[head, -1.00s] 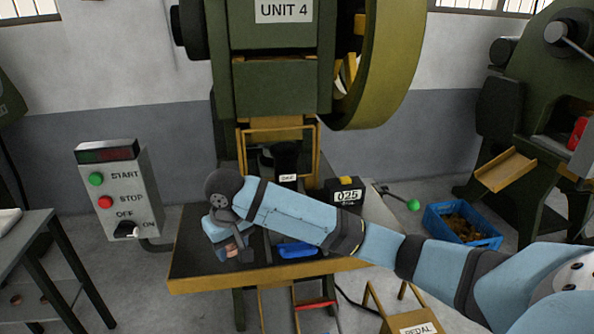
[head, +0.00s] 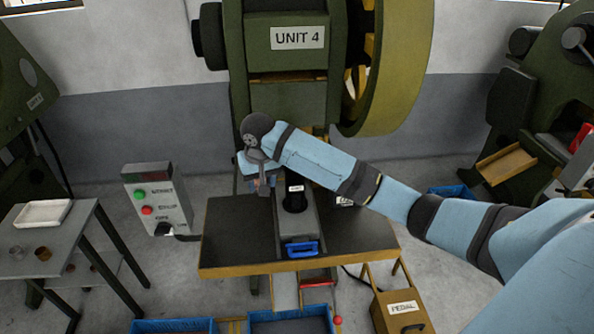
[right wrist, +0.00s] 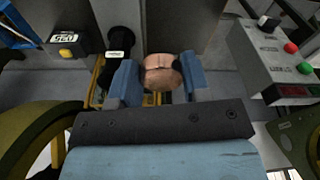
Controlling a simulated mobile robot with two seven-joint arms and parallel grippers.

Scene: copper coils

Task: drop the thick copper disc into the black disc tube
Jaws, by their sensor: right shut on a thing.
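My right gripper (right wrist: 160,78) is shut on the thick copper disc (right wrist: 163,70), which shows between its two blue fingers in the right wrist view. In the head view my right gripper (head: 262,184) is above the back left part of the press table, left of the black disc tube (head: 294,204). The tube is an upright black cylinder with a white label. It also shows in the right wrist view (right wrist: 119,38), left of the disc and apart from it. The tube's opening is not clear to see. My left gripper is not in view.
The green UNIT 4 press (head: 292,95) stands behind the tube. A blue-handled part (head: 302,248) is at the table's (head: 228,228) front. A control box (head: 158,198) stands left. A side table (head: 60,235) holds a white tray and small discs. Blue bins are below.

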